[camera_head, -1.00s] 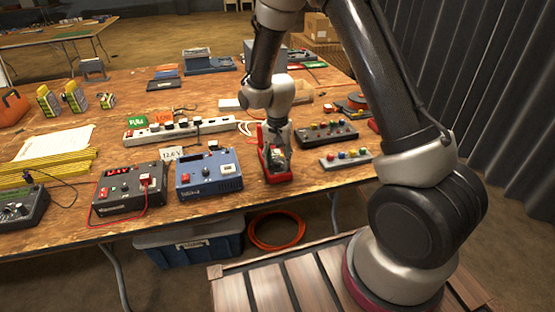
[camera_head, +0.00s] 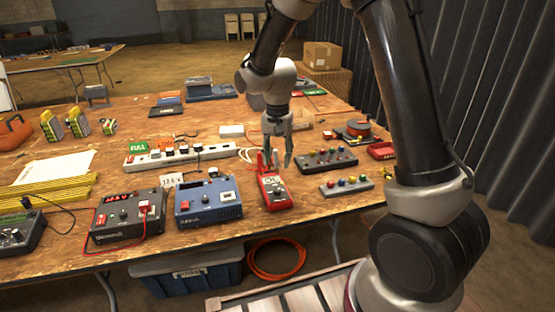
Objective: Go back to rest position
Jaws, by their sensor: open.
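My gripper (camera_head: 277,162) is open and points down above the wooden table, just behind and over the red multimeter (camera_head: 276,192). Its two fingers are apart and nothing shows between them. The upper end of the multimeter is partly hidden by a finger, and I cannot tell whether they touch. My arm arches from the right side of the view to the middle of the table.
A blue charger box (camera_head: 209,200) and a dark charger box (camera_head: 127,216) stand left of the multimeter. Behind them lies a white power strip (camera_head: 177,155). Terminal blocks (camera_head: 328,160) lie to the right. A grey corrugated wall (camera_head: 490,120) is at the right.

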